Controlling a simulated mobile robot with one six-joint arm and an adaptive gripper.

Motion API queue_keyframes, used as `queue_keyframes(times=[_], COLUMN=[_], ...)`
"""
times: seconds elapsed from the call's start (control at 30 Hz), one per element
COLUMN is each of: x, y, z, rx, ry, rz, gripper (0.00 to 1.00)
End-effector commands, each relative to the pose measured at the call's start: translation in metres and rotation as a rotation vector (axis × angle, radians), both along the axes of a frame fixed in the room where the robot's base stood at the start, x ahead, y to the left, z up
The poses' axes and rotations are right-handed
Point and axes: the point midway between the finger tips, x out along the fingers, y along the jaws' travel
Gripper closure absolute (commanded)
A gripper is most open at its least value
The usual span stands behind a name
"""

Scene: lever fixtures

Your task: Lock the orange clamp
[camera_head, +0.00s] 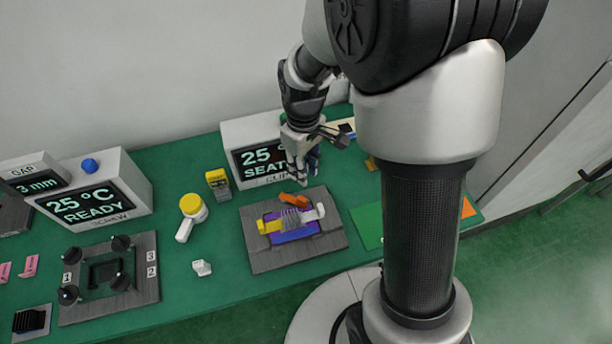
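The orange clamp (294,200) is a small orange lever at the back edge of a grey fixture plate (264,257). The plate also carries a purple block (297,233) with a ribbed grey part (291,219) on it, a yellow piece (268,227) at the left and a white piece (319,211) at the right. My gripper (299,178) hangs just behind and above the orange clamp, pointing down in front of the display box. It looks apart from the clamp, but contact is hard to judge. Its finger opening is too small to tell.
A display box (235,136) reading 25 stands behind my gripper. A yellow-topped white tool (191,212), a yellow-and-grey block (218,184) and a small white piece (202,268) lie left of the plate. A knobbed fixture (150,290) and another display box (130,185) are farther left.

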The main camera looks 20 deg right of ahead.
Motion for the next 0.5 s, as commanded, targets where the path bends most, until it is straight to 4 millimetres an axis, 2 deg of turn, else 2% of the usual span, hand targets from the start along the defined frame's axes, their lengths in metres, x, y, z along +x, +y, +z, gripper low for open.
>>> queue_keyframes(times=[0.3,0.4,0.5], x=[0.030,0.035,0.038], y=[-0.031,-0.037,-0.041], z=[-0.014,-0.018,-0.021], rx=[0.011,0.002,-0.005], ry=[0.169,0.211,0.239], rz=[-0.950,-1.161,-1.290], gripper=[1.00,1.00,1.00])
